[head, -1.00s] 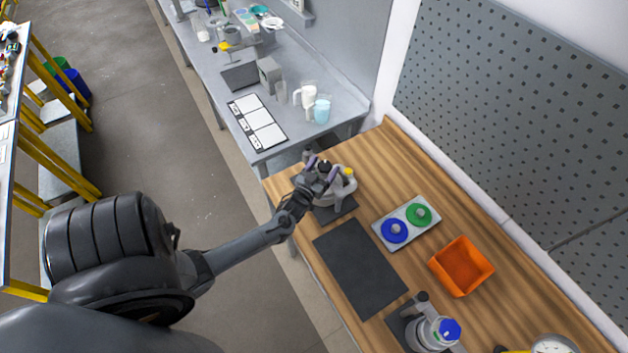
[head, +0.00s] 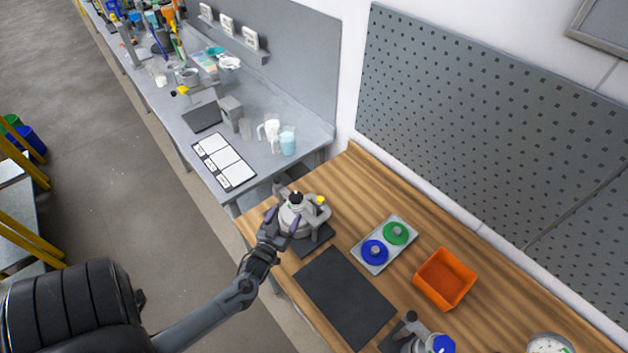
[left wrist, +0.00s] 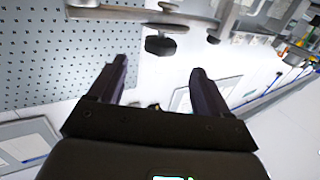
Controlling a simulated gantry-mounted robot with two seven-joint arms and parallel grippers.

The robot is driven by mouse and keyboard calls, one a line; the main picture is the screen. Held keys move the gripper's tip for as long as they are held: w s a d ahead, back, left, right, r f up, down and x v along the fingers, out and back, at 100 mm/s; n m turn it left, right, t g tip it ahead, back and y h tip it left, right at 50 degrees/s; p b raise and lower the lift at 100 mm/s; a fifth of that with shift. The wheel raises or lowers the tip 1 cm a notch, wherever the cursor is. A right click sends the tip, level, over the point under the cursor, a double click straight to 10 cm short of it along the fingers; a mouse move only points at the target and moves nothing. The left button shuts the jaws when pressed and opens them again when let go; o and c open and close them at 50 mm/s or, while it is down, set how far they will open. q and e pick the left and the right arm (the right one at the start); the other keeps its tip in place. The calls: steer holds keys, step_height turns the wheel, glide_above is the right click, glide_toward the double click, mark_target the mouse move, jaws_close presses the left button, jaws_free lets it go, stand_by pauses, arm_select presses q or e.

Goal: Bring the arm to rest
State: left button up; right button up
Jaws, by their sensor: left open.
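My left gripper (head: 283,222) is open and empty, just in front of a grey round device (head: 308,217) with a black knob (head: 296,197) and a yellow knob (head: 321,200), at the wooden bench's far left corner. In the left wrist view, the two dark fingers of my left gripper (left wrist: 155,85) are spread with nothing between them. Grey metal parts with a black knob (left wrist: 163,45) show beyond the fingertips. My right gripper is in neither view.
On the wooden bench (head: 395,222) are a black mat (head: 345,298), a tray with a blue disc (head: 375,252) and a green disc (head: 396,233), an orange bin (head: 444,279) and a second device (head: 418,335). A grey bench (head: 295,95) with cups stands behind. Open floor lies left.

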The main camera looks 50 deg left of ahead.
arm_select(q)
steer(key=shift+s, duration=0.1)
steer(key=d+r+m+g+h+p, duration=0.2)
steer(key=d+r+h, duration=0.25)
steer(key=d, duration=0.65)
steer(key=d+r+m+g+h+p, duration=0.15)
steer(key=d+r+h, duration=0.3)
steer(key=d, duration=0.75)
steer(key=s+d+r+m+g, duration=0.2)
steer(key=s+d+m+g, duration=0.3)
steer(key=s+g, duration=0.3)
steer(key=s, duration=0.3)
steer(key=shift+s+d+r+h, duration=0.15)
steer(key=shift+r+h, duration=0.15)
steer(key=shift+h, duration=0.1)
